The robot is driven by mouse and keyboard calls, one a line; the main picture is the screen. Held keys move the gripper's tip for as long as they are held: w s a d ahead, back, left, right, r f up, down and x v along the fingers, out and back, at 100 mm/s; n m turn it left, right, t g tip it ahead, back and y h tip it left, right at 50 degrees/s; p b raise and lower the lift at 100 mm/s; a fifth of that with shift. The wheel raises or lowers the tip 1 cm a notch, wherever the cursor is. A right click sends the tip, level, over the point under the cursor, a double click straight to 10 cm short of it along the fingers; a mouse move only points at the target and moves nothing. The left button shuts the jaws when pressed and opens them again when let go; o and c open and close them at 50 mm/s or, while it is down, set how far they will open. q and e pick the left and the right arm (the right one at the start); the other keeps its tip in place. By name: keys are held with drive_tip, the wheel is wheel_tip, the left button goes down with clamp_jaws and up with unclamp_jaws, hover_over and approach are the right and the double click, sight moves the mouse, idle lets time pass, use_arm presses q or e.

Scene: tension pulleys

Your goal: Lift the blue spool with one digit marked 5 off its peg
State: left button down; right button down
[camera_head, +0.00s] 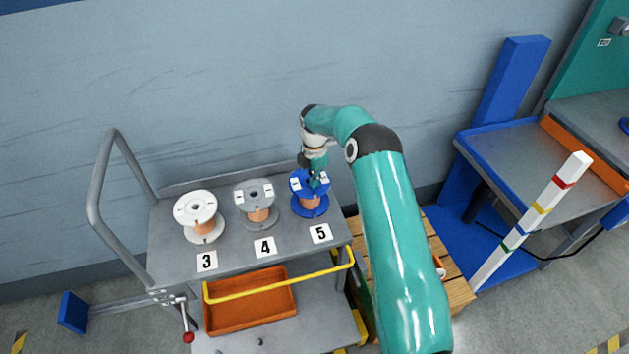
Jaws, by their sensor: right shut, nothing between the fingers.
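The blue spool (309,206) stands upright on the grey cart top (218,258), behind the label marked 5 (320,233). It has blue flanges and an orange-brown winding. My right arm reaches over from the right, and my right gripper (314,180) points down at the spool's top flange. Its fingers are shut with nothing between them. The fingertips are small and partly blend with the spool top, and the peg is hidden. My left gripper is not in view.
A grey spool (256,202) stands left of the blue one behind label 4 (265,247). A white spool (199,214) stands behind label 3 (206,261). An orange bin (250,312) sits on the lower shelf behind a yellow bar. A wall rises behind the cart.

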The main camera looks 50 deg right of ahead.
drive_tip(key=shift+r+p, duration=0.4)
drive_tip(key=shift+r, duration=0.5)
drive_tip(key=c, duration=1.4)
unclamp_jaws()
